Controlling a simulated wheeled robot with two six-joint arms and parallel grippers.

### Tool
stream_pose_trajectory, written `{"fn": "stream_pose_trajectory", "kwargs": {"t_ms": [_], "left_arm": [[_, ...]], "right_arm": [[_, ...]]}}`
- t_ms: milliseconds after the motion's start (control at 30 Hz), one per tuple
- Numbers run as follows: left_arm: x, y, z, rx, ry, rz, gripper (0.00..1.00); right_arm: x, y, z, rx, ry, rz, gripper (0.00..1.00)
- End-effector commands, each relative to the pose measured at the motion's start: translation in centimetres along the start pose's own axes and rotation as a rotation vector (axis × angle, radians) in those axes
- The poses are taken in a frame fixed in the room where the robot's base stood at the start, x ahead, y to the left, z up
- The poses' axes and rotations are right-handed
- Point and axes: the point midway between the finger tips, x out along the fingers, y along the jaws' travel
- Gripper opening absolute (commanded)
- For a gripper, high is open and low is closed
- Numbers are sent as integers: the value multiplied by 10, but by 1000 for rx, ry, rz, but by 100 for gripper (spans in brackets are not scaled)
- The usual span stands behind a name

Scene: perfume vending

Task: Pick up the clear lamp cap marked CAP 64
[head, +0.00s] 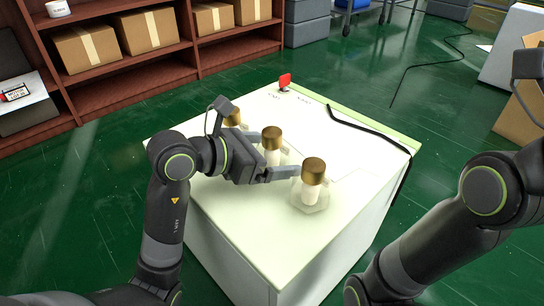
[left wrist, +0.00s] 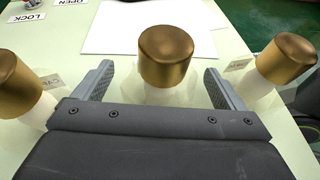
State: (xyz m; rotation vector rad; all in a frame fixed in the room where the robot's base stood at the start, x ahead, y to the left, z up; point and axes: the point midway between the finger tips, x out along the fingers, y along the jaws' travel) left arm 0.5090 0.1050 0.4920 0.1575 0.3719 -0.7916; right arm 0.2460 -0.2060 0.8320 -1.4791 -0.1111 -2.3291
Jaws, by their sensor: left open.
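Three gold-topped white pieces stand in a row on the white cabinet top: a far one (head: 232,117), a middle one (head: 272,138) and a near one (head: 314,171). Clear, see-through material shows around their lower parts. My left gripper (head: 275,154) is open, its fingers on either side of the middle piece. In the left wrist view the middle gold top (left wrist: 166,56) stands between and slightly beyond the fingertips, with gaps on both sides. Small tags beside the outer pieces are too small to read, so I cannot tell which is CAP 64.
A black cable (head: 372,133) runs along the cabinet's right side. A red switch (head: 285,80) stands at the back, near LOCK (left wrist: 27,17) and OPEN (left wrist: 72,2) labels. A pale flat panel (left wrist: 115,30) lies behind the pieces. Shelves with cardboard boxes (head: 87,48) stand behind.

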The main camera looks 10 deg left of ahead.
Motion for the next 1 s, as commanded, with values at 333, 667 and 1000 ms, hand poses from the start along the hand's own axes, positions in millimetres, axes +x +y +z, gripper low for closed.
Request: {"fn": "stream_pose_trajectory", "kwargs": {"t_ms": [333,667,1000], "left_arm": [[0,0,0,0,0,0,58],[-1,0,0,0,-1,0,41],[-9,0,21,3,-3,0,41]], "right_arm": [[0,0,0,0,0,0,0],[0,0,0,1,1,0,0],[14,-2,5,0,9,-3,0]]}}
